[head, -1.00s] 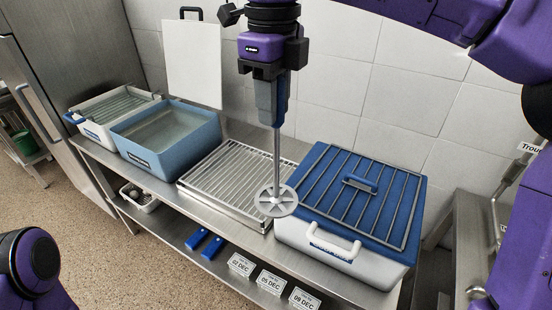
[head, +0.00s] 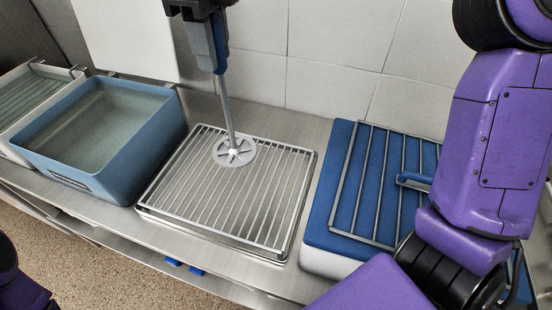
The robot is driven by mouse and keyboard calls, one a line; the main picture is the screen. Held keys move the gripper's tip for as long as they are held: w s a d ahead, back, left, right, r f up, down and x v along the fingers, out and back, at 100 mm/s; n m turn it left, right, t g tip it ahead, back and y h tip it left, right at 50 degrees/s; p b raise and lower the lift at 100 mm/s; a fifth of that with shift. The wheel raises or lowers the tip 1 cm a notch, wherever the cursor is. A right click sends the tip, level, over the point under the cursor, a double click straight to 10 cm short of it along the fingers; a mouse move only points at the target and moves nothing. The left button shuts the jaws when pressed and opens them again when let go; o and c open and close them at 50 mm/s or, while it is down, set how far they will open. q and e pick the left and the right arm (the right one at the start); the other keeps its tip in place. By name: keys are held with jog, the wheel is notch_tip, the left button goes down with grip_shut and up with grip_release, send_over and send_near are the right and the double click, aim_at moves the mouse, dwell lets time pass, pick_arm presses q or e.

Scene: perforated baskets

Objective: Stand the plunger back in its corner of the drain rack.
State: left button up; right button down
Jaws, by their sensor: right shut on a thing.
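The plunger (head: 228,115) has a long thin grey rod and a round, spoked disc at its lower end. My right gripper (head: 207,30) is shut on the plunger's blue-grey handle at the top of the view. The rod hangs nearly upright, slightly tilted, with the disc over the back middle part of the drain rack (head: 270,215). I cannot tell whether the disc touches the bars. The drain rack is a flat metal grid on the steel counter. My left gripper is not in view.
A blue tub of liquid (head: 150,160) stands left of the rack, with a pale container (head: 20,105) beyond it. A blue-lidded box (head: 325,225) with a wire grid on top stands to the right. A tiled wall (head: 330,60) closes off the back.

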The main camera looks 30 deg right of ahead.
jog(key=shift+d+f, duration=0.25)
jog(key=d+f, duration=1.2)
jog(key=d, duration=0.1)
jog(key=shift+w+d+f, duration=0.15)
jog(key=shift+d+f, duration=0.1)
jog(key=shift+f, duration=0.05)
jog(key=shift+f, duration=0.1)
jog(key=c, duration=0.9)
grip_release()
jog(key=shift+o, duration=0.2)
notch_tip(320, 180, up, 12)
jog(key=shift+p, duration=0.45)
jog(key=shift+r, duration=0.2)
